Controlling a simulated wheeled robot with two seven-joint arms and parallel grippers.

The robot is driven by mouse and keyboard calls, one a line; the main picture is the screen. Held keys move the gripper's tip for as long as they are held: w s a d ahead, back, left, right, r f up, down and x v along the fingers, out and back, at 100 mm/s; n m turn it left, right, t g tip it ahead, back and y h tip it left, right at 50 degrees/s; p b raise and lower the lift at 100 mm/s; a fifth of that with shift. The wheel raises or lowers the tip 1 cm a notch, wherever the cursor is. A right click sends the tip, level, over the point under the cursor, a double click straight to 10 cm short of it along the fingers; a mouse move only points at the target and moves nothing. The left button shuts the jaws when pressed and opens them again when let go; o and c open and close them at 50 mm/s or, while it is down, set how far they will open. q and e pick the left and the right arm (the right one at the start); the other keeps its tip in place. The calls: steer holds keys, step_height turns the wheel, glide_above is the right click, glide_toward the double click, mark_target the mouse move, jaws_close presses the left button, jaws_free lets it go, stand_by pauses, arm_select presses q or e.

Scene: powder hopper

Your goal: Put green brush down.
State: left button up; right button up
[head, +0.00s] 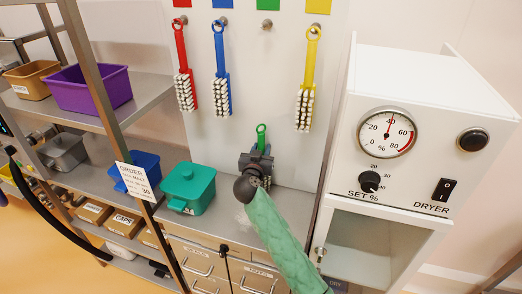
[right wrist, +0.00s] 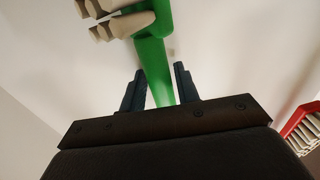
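The green brush (right wrist: 153,50) is in my right gripper (head: 258,160), in front of the white board and above the counter. Its green loop (head: 261,130) sticks up above the gripper, and some pale bristles show below it. In the right wrist view, the green handle runs between the two dark fingers (right wrist: 160,88), which look closed around it. The pale bristles (right wrist: 121,22) are at the top of that view. I cannot tell whether the brush touches the counter. The green peg (head: 267,26) on the board is empty. My left gripper is not in view.
Red (head: 181,65), blue (head: 220,70) and yellow (head: 308,75) brushes hang on the board. A lidded green container (head: 188,187) stands on the counter (head: 222,222) to the left. The dryer (head: 425,120) stands close on the right. A rack with bins is at the left.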

arm_select(q)
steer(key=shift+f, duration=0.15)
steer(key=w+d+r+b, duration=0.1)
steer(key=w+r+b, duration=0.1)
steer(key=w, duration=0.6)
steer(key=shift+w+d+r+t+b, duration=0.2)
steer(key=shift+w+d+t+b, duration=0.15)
steer(key=shift+b, duration=0.45)
arm_select(e)
steer(key=v, duration=1.2)
steer(key=shift+r, duration=0.15)
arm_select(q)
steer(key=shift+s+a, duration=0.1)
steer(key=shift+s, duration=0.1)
